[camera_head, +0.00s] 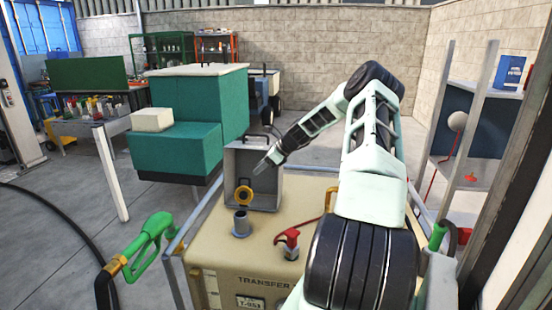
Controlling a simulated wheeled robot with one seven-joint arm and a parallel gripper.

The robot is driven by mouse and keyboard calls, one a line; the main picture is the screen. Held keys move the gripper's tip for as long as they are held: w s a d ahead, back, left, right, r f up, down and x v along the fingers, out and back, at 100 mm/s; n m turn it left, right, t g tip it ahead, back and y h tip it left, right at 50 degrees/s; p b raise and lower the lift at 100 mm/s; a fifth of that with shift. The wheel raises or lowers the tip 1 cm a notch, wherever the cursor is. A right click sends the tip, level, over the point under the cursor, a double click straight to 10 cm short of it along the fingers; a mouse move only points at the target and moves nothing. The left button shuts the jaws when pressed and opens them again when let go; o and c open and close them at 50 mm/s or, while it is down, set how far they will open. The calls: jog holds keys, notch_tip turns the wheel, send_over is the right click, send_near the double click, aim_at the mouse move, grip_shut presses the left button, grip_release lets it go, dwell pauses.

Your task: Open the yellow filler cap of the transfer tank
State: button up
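The transfer tank (210,255) is a tan box in the lower middle, with "TRANSFER" lettered on its front. A grey filler neck (240,224) stands on its top at the left. The neck's mouth looks uncovered. My gripper (262,166) points down and left, a little above and to the right of the cap, and seems apart from it. Its fingers are small and dark, and their gap cannot be made out.
The open grey box (265,192) stands behind the neck. A red valve handle (287,238) is right of it. A green fuel nozzle (148,240) hangs at the left, with a black hose. A teal machine (178,148) stands behind. Rails flank the tank.

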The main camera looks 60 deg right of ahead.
jog(key=b+v, duration=0.1)
jog(key=v, duration=0.8)
jog(key=shift+b, duration=0.3)
